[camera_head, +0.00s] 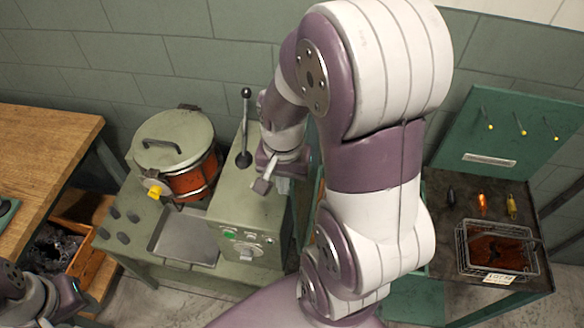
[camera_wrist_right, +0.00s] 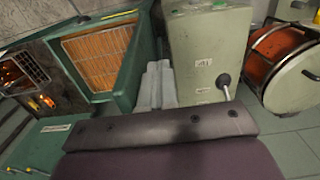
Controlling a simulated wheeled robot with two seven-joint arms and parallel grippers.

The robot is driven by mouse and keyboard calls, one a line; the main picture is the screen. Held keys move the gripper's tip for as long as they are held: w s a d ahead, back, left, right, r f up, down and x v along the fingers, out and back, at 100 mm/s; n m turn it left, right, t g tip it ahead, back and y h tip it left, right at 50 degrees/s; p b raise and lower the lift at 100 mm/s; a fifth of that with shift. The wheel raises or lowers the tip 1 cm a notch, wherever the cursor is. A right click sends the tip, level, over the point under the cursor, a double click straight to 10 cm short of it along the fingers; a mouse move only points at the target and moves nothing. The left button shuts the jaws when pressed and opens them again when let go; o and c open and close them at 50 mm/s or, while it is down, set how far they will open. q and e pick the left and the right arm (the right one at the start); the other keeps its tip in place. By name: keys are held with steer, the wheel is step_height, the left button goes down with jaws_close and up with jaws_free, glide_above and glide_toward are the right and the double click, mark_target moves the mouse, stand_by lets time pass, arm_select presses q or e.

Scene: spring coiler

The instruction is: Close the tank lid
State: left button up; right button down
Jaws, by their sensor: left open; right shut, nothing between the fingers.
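The tank (camera_head: 192,182) is a drum with an orange-red body on the green machine at left. Its round pale green lid (camera_head: 172,138), with a dark handle, lies over the top; I cannot tell whether it is fully seated. In the right wrist view the tank (camera_wrist_right: 278,50) and its lid (camera_wrist_right: 300,82) show at the right edge. My right gripper (camera_head: 263,185) is shut and empty, above the machine's control box and to the right of the tank. Its fingers (camera_wrist_right: 157,88) also show in the right wrist view. My left gripper (camera_head: 52,300) is open at the lower left corner, partly cut off, away from the tank.
A black-knobbed lever (camera_head: 245,125) stands between the tank and my right gripper. The control box (camera_head: 240,235) has buttons and a dial. A wooden table (camera_head: 45,150) is at left. A wire basket (camera_head: 462,250) sits on the dark bench at right.

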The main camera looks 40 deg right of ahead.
steer(key=shift+s+d, duration=0.25)
steer(key=shift+s, duration=0.1)
steer(key=shift+r, duration=0.1)
steer(key=s+d+p, duration=0.1)
steer(key=s+d, duration=0.3)
steer(key=shift+s, duration=0.35)
steer(key=shift+d, duration=0.1)
